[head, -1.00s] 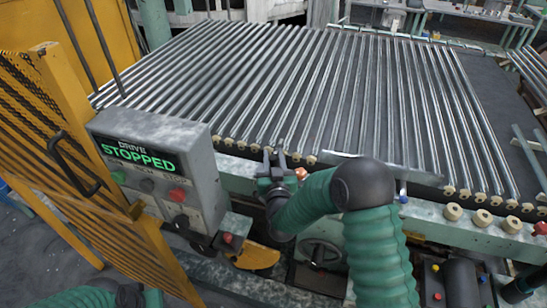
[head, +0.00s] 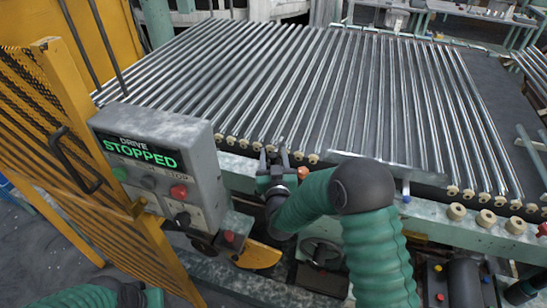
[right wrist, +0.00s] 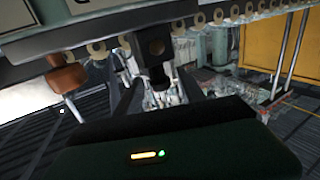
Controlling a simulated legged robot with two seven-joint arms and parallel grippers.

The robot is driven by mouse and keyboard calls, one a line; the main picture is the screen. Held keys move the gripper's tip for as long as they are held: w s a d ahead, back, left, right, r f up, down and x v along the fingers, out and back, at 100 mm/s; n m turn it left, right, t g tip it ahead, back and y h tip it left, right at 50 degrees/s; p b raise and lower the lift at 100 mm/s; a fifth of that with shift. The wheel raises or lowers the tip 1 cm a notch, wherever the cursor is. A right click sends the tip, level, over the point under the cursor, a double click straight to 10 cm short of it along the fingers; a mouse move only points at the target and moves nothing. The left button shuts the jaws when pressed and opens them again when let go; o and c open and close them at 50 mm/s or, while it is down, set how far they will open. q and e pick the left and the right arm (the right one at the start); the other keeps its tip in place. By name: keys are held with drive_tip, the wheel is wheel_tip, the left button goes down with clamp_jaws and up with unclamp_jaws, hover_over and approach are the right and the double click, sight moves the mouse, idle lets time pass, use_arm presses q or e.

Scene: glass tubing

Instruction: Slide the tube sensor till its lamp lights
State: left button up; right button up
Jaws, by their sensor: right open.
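My right gripper (head: 275,154) is open at the near rail of the tube bed, just below the tube ends. In the right wrist view my two dark fingers stand apart, one on each side of a small black block (right wrist: 152,45) under the rail; it looks like the tube sensor. I cannot tell whether the fingers touch it. No lit lamp shows on it. An orange-brown knob (head: 302,172) sits just right of the gripper and also shows in the right wrist view (right wrist: 67,77).
Long glass tubes (head: 330,85) lie side by side on the bed, ending in pale rollers. A grey control box (head: 150,165) reading "DRIVE STOPPED" stands left of my right gripper. A yellow mesh guard (head: 60,150) is at far left. Bare rollers (head: 486,218) line the right front.

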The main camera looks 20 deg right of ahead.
drive_tip(key=s+a, duration=0.1)
drive_tip(key=s, duration=0.7)
drive_tip(key=s+a+b, duration=0.1)
drive_tip(key=s+a, duration=0.1)
drive_tip(key=s, duration=0.6)
drive_tip(key=shift+s+a, duration=0.25)
